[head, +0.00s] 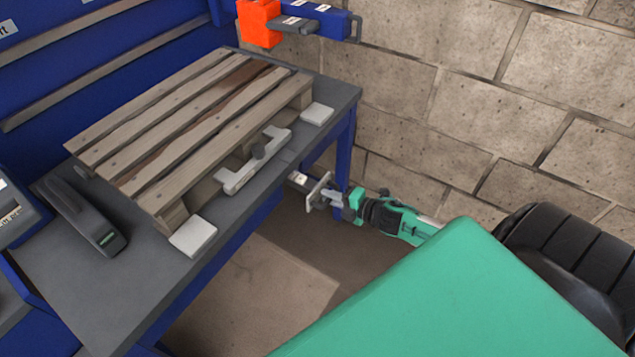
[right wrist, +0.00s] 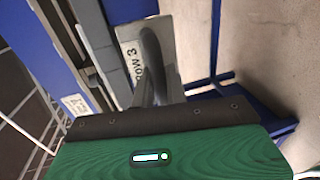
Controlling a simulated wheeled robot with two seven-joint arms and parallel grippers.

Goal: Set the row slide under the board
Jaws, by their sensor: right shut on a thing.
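The row slide's grey plate, marked "ROW 3", shows in the right wrist view (right wrist: 131,62) and edge-on in the head view (head: 318,190), at the front side of the bench, below its top. My right gripper (head: 333,196) is shut on the row slide at its handle. The fingers also show in the right wrist view (right wrist: 158,92). A wooden pallet lies on the bench, and one of its boards (head: 165,161) is darker and browner than the others. How far the slide reaches under that board is hidden. My left gripper is not in view.
The bench top (head: 75,296) carries a pale notched bar with a knob (head: 232,183), white pads (head: 193,236) at the pallet's near edge, and a dark handled tool (head: 85,215). An orange and blue fixture (head: 260,22) hangs behind. A block wall (head: 480,100) stands close at right.

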